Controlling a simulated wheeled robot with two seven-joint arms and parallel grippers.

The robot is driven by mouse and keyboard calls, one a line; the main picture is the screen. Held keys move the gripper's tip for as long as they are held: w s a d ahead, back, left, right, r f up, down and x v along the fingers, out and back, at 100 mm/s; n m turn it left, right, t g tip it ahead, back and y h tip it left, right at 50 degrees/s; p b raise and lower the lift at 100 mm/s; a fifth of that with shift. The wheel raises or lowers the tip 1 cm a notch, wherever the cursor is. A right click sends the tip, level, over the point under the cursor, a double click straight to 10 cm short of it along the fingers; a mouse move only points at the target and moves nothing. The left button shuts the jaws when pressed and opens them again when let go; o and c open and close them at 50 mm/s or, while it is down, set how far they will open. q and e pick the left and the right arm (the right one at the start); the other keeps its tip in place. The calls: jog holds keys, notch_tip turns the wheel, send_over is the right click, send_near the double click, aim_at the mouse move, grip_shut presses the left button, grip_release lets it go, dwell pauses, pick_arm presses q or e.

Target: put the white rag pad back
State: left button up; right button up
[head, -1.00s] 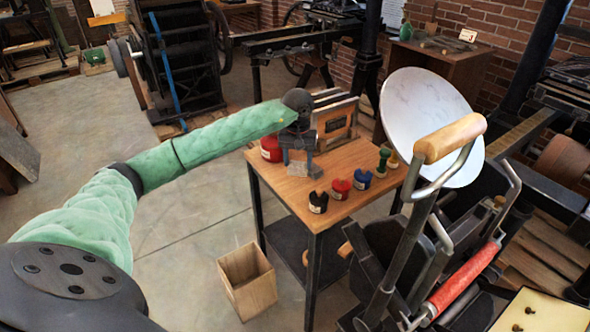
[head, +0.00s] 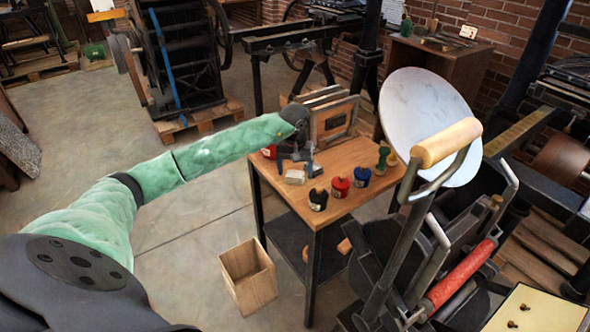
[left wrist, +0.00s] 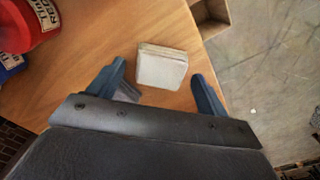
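The white rag pad (head: 295,177) lies on the wooden table near its left edge. The left wrist view shows it as a small pale, layered square pad (left wrist: 162,66) flat on the wood. My left gripper (head: 296,166) points down over the table by the pad. In the left wrist view its blue fingers (left wrist: 160,80) are apart, with the pad between and slightly beyond their tips. I see nothing held. My right gripper is not in view.
The wooden table (head: 352,200) also carries black (head: 318,199), red (head: 340,187) and blue (head: 362,177) tins, and a red can partly behind my gripper. Wooden frames (head: 333,118) stand behind. An open wooden bin (head: 248,278) is on the floor. A round white disc (head: 425,110) stands at right.

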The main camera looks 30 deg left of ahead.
aim_at(295, 173)
pick_arm(q)
jog(key=shift+r, duration=0.1)
notch_tip(295, 173, up, 12)
jog(key=b, duration=0.3)
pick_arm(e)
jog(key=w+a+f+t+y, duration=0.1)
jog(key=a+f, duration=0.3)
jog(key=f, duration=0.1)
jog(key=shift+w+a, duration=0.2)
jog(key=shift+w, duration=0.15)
pick_arm(q)
jog(key=shift+s, duration=0.1)
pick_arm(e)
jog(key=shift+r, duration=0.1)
